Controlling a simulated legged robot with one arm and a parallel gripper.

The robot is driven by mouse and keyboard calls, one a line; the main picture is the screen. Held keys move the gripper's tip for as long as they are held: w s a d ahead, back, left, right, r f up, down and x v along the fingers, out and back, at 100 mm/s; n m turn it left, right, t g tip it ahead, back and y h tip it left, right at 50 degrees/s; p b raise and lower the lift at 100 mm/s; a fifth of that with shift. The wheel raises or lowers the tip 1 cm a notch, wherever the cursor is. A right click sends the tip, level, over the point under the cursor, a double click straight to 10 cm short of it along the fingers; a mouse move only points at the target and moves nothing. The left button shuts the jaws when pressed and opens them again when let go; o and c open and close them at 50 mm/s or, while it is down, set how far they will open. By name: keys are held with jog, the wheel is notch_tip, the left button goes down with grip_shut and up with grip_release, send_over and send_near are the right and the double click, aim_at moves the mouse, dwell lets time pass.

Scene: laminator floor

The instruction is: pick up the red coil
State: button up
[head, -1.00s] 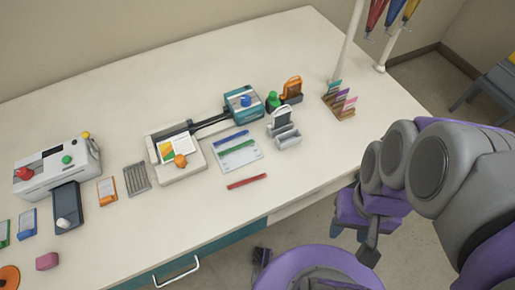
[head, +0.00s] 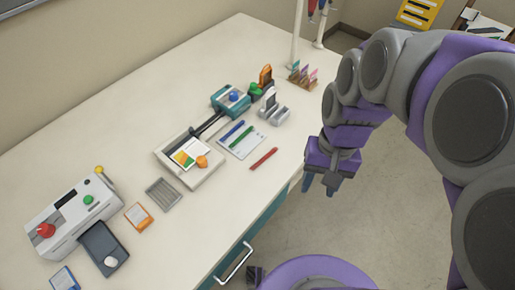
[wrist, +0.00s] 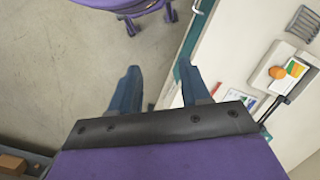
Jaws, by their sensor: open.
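The red coil (head: 264,158) is a thin red rod lying on the white table near its front edge, to the right of the white sheet with the blue and green coils. My gripper (head: 321,186) is to the right of the red coil, beyond the table's edge and over the floor, with its fingers pointing down. It also shows in the wrist view (wrist: 158,68), with its two blue fingers apart and nothing between them.
The white table (head: 110,130) has a paper trimmer (head: 190,158), a teal device (head: 230,99), a grey holder (head: 272,108) and a white laminator (head: 75,215). A drawer handle (head: 235,262) sticks out in front. A white post (head: 298,35) stands at the far end.

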jog(key=w+a+f+m+y+p, duration=0.1)
jog(key=w+a+f+m+p, duration=0.1)
jog(key=w, duration=0.7)
jog(key=w+a+f+m+g+y+p, duration=0.1)
jog(key=w+f+m+p, duration=0.15)
jog(key=w, duration=0.65)
jog(key=w+a+f+m+p, duration=0.1)
jog(key=w+a+f+m, duration=0.15)
jog(key=w, duration=0.75)
jog(key=b, duration=0.3)
send_near(265, 157)
notch_tip(265, 157, down, 2)
jog(key=shift+s+d+f, duration=0.15)
jog(key=shift+s+f, duration=0.1)
jog(key=shift+f, duration=0.25)
jog(key=b+x, duration=0.1)
jog(key=x, duration=0.1)
jog(key=a+x, duration=0.1)
jog(key=x, duration=0.2)
jog(key=shift+s+a+f+b, duration=0.1)
jog(key=shift+b, duration=0.25)
jog(key=shift+c, duration=0.6)
grip_shut()
